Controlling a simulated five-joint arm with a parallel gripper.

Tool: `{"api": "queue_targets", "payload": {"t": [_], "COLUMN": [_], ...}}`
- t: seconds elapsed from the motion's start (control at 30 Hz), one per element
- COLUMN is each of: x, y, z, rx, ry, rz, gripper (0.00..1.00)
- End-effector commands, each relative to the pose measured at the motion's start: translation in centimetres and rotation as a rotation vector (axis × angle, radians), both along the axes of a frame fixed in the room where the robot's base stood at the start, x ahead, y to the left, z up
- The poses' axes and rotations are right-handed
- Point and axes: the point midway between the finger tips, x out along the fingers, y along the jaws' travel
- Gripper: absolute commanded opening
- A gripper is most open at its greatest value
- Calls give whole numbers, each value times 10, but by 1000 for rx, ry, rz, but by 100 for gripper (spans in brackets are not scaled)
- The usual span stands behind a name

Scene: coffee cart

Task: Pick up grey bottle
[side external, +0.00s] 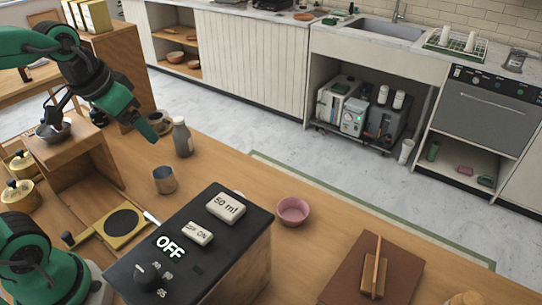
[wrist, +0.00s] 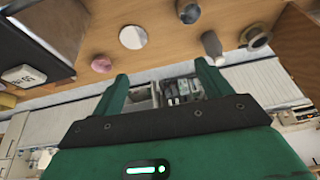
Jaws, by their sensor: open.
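The grey bottle (side external: 182,138) stands upright on the wooden counter in the side view, right of my gripper (side external: 152,127). My gripper is open and empty, its green fingers pointing down and right, close to the bottle in that picture. In the wrist view, the bottle (wrist: 212,46) appears near the tip of the right finger, outside the gap between the fingers of my gripper (wrist: 161,70). I cannot tell the exact distance in depth.
A dark cup on a saucer (side external: 158,122) is close behind my gripper. A metal cup (side external: 164,181) stands in front of the bottle. A pink bowl (side external: 293,211) and a black control box (side external: 190,240) are to the right. The counter right of the bottle is clear.

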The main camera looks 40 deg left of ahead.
Motion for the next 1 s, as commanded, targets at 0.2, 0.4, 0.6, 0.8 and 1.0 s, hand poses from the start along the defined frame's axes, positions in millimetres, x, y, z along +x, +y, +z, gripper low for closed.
{"api": "queue_targets", "payload": {"t": [0.2,0.4,0.6,0.8,1.0], "x": [39,73,107,139,168], "y": [18,37,59,84,110], "z": [3,-2,-12,-30,-54], "rx": [15,23,26,25,18], "ry": [67,124,181,237,292], "rz": [-3,-10,-17,-26,-36], "gripper": [77,77,77,77,77]}}
